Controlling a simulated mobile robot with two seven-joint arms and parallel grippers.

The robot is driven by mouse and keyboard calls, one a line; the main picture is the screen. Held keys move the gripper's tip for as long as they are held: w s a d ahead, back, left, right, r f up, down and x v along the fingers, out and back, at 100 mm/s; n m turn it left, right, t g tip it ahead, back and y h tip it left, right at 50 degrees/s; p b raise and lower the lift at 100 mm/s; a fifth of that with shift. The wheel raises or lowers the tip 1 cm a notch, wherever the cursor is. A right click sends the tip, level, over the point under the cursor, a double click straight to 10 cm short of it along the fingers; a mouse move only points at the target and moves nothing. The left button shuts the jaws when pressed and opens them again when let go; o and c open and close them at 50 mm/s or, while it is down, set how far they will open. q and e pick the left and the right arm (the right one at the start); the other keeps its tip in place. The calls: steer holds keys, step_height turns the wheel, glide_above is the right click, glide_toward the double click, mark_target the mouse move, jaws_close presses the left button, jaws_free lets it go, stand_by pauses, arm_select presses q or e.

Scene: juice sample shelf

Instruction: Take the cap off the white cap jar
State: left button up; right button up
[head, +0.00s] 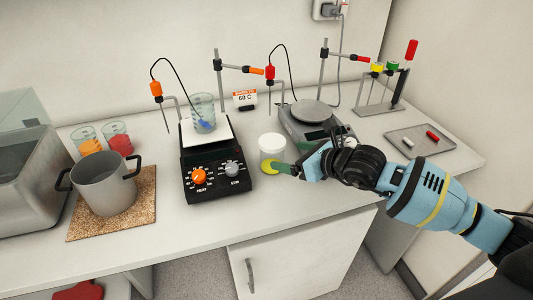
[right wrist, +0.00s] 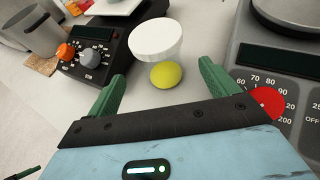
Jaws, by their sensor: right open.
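The white cap jar (head: 272,146) stands upright on the bench between the hotplate and the balance. Its wide white cap is on top, and in the right wrist view the cap (right wrist: 156,38) shows beyond my fingers. In the wrist view the fingers (right wrist: 163,78) are apart with nothing clamped.
The black hotplate (head: 216,183) with a beaker (head: 203,107) stands left of the jar. The balance (head: 315,118) is close behind the right gripper. A pot (head: 104,187) on a cork mat (head: 142,213) is at left, a tray (head: 420,138) at right. The bench's front edge is near.

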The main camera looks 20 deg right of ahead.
mark_target(272, 150)
steer(key=shift+w+a, duration=0.1)
steer(key=shift+w, duration=0.05)
steer(key=shift+x, duration=0.95)
steer(key=shift+w+a+f, duration=0.1)
steer(key=shift+w+a, duration=0.1)
steer(key=shift+w, duration=0.1)
steer(key=shift+x, duration=2.35)
arm_select(q)
steer(key=shift+s+d, duration=0.15)
arm_select(e)
steer(key=shift+d+r, duration=0.1)
steer(key=shift+r, duration=0.1)
steer(key=c, duration=1.1)
